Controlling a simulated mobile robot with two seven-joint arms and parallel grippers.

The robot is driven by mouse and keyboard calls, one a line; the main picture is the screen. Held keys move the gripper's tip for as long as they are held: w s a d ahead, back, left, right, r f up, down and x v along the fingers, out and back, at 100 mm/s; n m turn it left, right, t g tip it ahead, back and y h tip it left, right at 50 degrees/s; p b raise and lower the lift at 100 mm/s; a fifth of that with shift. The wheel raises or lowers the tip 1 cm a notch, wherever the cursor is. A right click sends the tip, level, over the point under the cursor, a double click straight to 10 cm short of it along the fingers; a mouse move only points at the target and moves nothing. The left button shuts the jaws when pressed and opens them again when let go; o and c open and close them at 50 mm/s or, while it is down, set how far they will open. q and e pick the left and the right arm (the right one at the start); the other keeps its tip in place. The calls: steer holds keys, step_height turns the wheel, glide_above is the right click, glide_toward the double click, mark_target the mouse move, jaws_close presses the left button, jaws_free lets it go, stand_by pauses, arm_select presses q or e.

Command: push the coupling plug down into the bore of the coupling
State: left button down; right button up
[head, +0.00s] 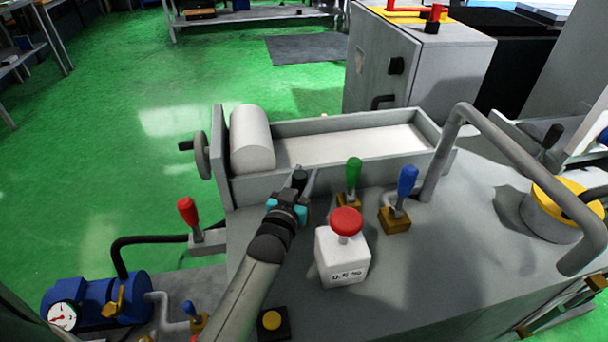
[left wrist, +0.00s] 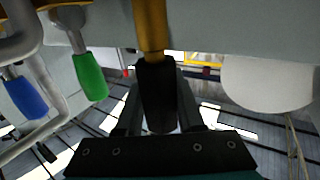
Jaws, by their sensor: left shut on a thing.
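My left gripper (head: 303,183) is shut on a black cylindrical piece, which I take to be the coupling plug (head: 299,177). In the left wrist view the black plug (left wrist: 157,95) stands between the two fingers. A brass-coloured shaft (left wrist: 150,25) lines up with its far end and runs out of the top of the picture. I cannot tell whether this shaft belongs to the plug or to the coupling. The bore does not show. My gripper and wrist hide most of that spot in the head view. My right gripper is not in view.
A green lever (head: 354,172) and a blue lever (head: 407,182) stand right of the gripper. A red mushroom button (head: 346,221) on a white box is close to my arm. A white drum (head: 251,138) lies behind the gripper. A grey pipe (head: 520,168) arches at right.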

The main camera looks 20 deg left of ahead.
arm_select(q)
steer(key=shift+f+b, duration=0.9)
steer(key=shift+f, duration=0.35)
steer(key=shift+c, duration=2.2)
jaws_free()
steer(key=shift+f, duration=0.1)
steer(key=shift+s, duration=0.1)
steer(key=s+p, duration=0.1)
steer(key=s, duration=0.3)
steer(key=s+d+p, duration=0.1)
steer(key=s, duration=0.4)
steer(key=s+p, duration=0.2)
steer(key=s, duration=0.3)
steer(key=shift+d, duration=0.4)
steer(key=shift+s, duration=0.5)
